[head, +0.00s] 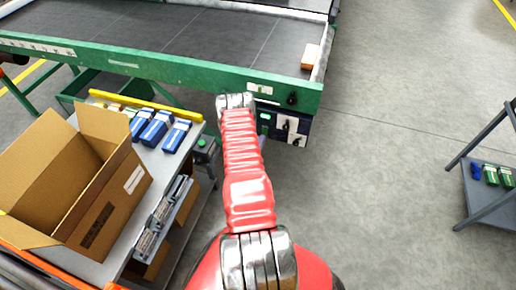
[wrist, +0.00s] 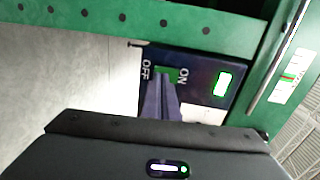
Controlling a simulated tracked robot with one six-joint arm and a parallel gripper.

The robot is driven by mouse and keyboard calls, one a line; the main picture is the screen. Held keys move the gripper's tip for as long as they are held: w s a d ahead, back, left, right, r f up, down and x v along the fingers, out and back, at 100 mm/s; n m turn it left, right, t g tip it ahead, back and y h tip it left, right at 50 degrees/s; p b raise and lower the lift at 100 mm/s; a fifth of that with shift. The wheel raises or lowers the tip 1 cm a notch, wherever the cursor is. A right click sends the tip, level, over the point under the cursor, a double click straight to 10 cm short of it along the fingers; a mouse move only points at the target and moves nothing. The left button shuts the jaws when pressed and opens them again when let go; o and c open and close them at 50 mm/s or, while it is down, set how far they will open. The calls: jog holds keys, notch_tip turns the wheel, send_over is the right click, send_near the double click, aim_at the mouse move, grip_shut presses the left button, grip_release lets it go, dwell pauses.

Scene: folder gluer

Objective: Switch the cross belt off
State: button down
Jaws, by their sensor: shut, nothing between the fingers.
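The cross belt's dark switch panel (wrist: 203,98) hangs under the green belt frame. In the wrist view it carries a green switch (wrist: 167,74) between the printed words OFF on the left and ON on the right. A rectangular lamp (wrist: 223,83) right of ON glows green-white. My gripper (wrist: 161,88) is shut and empty, its fingertips right in front of the switch and covering its lower part. I cannot tell whether they touch it. In the head view the control box (head: 272,128) is partly hidden by my red arm, which also hides the fingertips.
The dark belt (head: 190,32) runs above, with a small orange box (head: 310,57) at its right end. A bench at left holds an open carton (head: 75,185) and several blue packs (head: 155,128). A grey rack (head: 490,190) stands right. The floor between is clear.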

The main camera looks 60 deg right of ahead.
jog(key=shift+w+d, duration=0.15)
jog(key=shift+d, duration=0.4)
jog(key=shift+f, duration=0.1)
jog(key=shift+d, duration=0.25)
jog(key=shift+a, duration=0.1)
jog(key=s+a+f, duration=0.2)
jog(key=a, duration=1.2)
jog(key=shift+s, duration=0.1)
